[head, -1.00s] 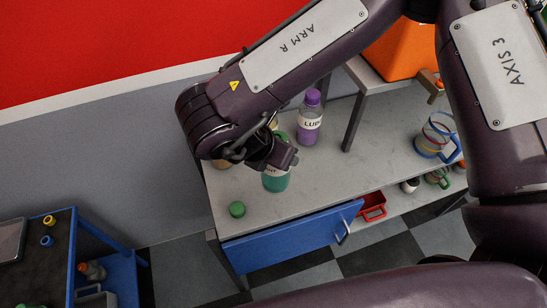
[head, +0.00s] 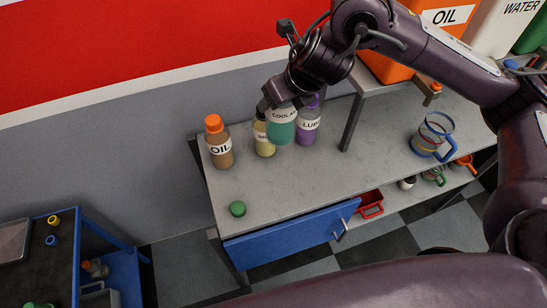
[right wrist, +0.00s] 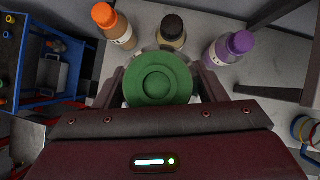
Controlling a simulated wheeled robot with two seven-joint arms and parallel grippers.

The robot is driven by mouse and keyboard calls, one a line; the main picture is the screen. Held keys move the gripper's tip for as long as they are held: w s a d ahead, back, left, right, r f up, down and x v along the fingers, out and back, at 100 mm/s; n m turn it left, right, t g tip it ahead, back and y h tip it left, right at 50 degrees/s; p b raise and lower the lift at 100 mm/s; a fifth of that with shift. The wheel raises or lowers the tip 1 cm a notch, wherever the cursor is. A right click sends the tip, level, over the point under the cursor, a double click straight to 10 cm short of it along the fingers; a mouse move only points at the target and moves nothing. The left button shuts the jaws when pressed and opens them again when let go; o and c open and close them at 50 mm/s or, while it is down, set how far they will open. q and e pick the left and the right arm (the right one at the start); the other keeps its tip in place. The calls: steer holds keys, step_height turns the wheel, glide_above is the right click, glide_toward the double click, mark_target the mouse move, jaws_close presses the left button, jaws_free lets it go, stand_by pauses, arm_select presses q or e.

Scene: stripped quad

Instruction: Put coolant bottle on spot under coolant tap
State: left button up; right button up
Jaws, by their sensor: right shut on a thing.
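The coolant bottle (head: 281,132), with green contents and a white label reading "COOLA", is in my right gripper (head: 282,100). The gripper is shut on its upper part and the bottle looks lifted above the bench, roughly upright. In the right wrist view its round green top (right wrist: 160,85) sits between the fingers. A green container (head: 535,36) is partly cut off at the far right of the upper shelf; its label is not visible. I cannot make out the coolant tap or the spot under it. My left gripper is not in view.
An oil bottle (head: 218,145), a yellowish bottle (head: 264,140) and a purple lube bottle (head: 308,125) stand close by the held bottle. A green cap (head: 237,208) lies on the bench (head: 290,185).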

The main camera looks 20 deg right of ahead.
step_height(320, 180, down, 20)
steer(key=b, duration=0.5)
steer(key=shift+r+b, duration=0.2)
steer(key=shift+b, duration=0.15)
steer(key=shift+f, duration=0.15)
steer(key=o, duration=1.4)
